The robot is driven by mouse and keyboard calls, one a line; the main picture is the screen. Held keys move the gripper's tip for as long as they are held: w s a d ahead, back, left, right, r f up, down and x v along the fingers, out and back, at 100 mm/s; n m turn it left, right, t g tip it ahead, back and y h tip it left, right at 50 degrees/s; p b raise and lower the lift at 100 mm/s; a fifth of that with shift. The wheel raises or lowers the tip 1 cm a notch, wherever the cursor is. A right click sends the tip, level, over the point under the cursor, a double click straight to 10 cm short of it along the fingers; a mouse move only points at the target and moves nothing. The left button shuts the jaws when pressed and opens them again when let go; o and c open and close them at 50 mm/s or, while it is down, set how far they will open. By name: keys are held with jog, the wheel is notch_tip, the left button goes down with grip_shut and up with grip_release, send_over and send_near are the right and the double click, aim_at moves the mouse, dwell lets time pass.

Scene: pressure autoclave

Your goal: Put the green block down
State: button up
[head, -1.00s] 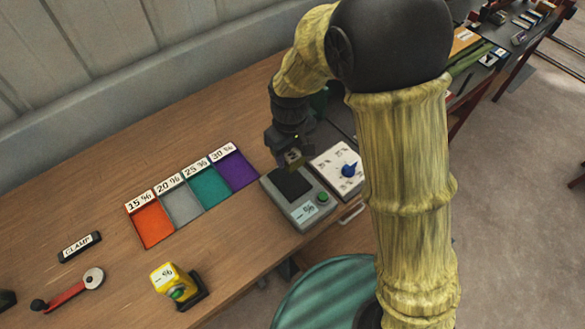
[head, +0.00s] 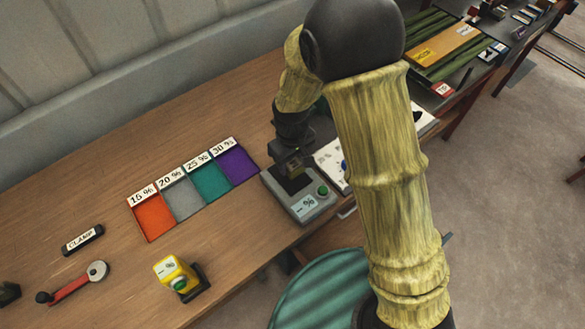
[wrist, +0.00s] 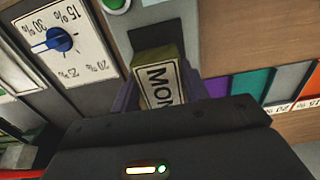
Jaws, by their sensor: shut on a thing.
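My gripper (head: 291,172) is over the grey meter box (head: 310,205) with the green button and a "– %" display. In the wrist view it (wrist: 160,95) is shut on the green block (wrist: 158,80), which shows an olive-green edge and a white label starting "MO". The block is between the fingers, over the dark pad (head: 294,184) on top of the meter box. I cannot tell whether the block touches the pad. In the head view the gripper mostly hides the block.
A white dial panel (head: 330,157) with a blue knob stands right beside the meter box. Orange (head: 153,216), grey, teal and purple trays (head: 238,167) lie to the left.

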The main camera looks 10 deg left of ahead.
aim_at(292, 162)
jog(key=shift+f+p, duration=0.35)
jog(key=shift+f, duration=1.75)
jog(key=shift+f, duration=0.1)
jog(key=o, duration=1)
notch_tip(292, 162, up, 12)
jog(key=shift+r+b, duration=0.15)
jog(key=shift+b, duration=0.5)
